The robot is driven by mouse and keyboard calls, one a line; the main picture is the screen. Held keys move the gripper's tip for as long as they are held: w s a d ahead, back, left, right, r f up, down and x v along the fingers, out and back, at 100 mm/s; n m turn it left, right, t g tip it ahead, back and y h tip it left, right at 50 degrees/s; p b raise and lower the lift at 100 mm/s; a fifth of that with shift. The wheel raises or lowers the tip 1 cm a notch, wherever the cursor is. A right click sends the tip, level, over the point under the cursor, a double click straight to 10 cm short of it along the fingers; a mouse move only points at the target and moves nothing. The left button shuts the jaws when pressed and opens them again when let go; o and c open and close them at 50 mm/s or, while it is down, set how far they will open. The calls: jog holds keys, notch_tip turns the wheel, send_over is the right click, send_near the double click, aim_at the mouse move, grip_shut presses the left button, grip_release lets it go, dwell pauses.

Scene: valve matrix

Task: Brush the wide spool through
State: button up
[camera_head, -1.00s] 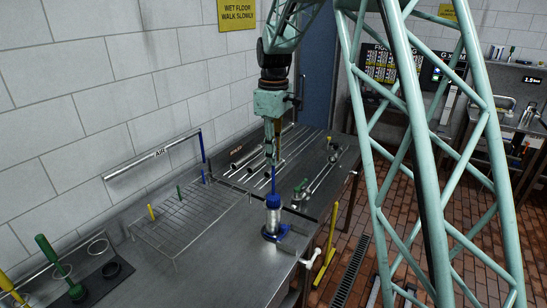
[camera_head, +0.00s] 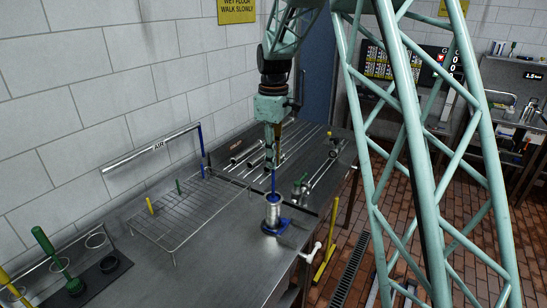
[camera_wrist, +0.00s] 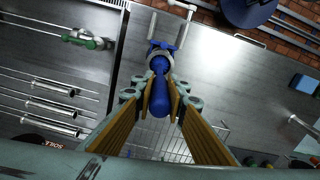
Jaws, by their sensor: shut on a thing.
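The wide spool (camera_head: 273,213) is a silver upright cylinder held in a blue clamp (camera_head: 277,229) near the bench's front edge. My gripper (camera_head: 273,152) is above it, shut on the blue handle of a brush (camera_head: 274,182).
A wire rack (camera_head: 180,212) with a yellow and a green peg stands left of the spool. Metal tubes (camera_head: 262,158) lie behind. Green- and yellow-handled brushes stand in a dark holder (camera_head: 93,281) at the lower left. The bench between is bare.

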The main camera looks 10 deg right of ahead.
jog(key=shift+f+b, duration=2.05)
jog(key=shift+f, duration=2.5)
jog(key=shift+r, duration=0.15)
jog(key=shift+r+p, duration=3.85)
jog(key=shift+r, duration=2.75)
jog(key=shift+f, duration=0.15)
jog(key=shift+f+b, duration=3.35)
jog(key=shift+f, duration=3.25)
jog(key=shift+r, duration=0.15)
